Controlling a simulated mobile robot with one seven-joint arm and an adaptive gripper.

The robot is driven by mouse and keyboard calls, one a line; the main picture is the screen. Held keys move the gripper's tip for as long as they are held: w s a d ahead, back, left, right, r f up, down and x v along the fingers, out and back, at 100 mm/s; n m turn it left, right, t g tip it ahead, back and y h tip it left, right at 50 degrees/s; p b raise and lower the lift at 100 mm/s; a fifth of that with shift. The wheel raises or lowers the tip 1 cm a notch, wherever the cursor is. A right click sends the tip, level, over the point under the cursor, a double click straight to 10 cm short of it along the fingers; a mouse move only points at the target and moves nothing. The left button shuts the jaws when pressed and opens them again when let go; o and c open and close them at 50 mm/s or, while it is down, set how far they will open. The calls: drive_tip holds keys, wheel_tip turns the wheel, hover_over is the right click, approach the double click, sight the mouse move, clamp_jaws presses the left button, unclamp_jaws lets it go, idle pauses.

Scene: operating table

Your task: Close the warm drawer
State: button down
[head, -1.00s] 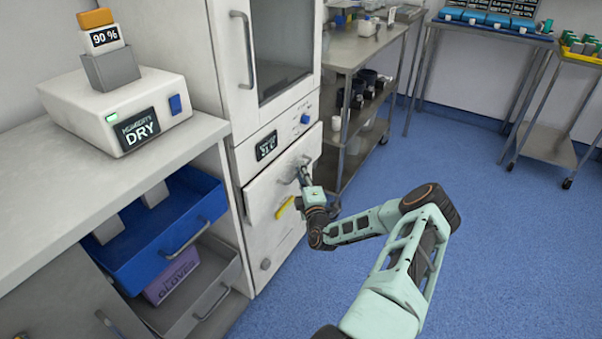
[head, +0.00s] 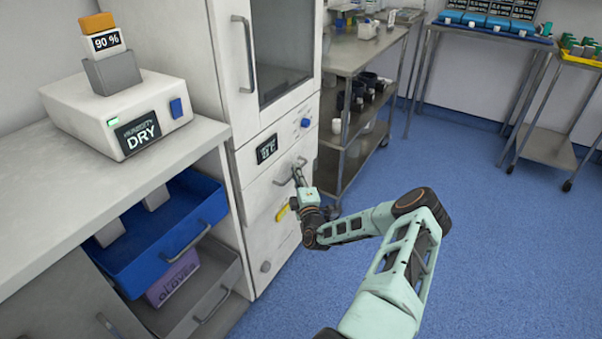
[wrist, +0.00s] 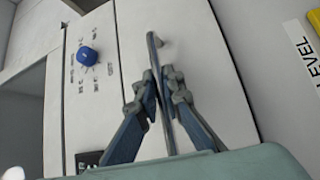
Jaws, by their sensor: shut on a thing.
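The warm drawer (head: 262,194) is a white drawer front in the tall white cabinet, below the temperature display (head: 266,148). In the head view it sits nearly flush with the cabinet face. Its grey bar handle (head: 288,172) also shows in the wrist view (wrist: 155,48), running between the fingers. My gripper (head: 297,175) is shut on this handle; in the wrist view its two fingers (wrist: 164,95) press on it from both sides. The drawer's inside is not visible.
A blue knob (head: 305,122) is on the panel above the drawer. A yellow handle (head: 282,212) is below it. At left, a blue bin (head: 165,235) and a grey bin (head: 205,285) stick out under the counter. A steel cart (head: 350,60) stands right of the cabinet; the blue floor is open.

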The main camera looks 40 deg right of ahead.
drive_tip(key=shift+w+a+r, duration=0.1)
drive_tip(key=shift+w, duration=0.1)
drive_tip(key=c, duration=2.3)
unclamp_jaws()
drive_tip(key=shift+w, duration=0.1)
drive_tip(key=shift+c, duration=0.2)
drive_tip(key=v, duration=1.2)
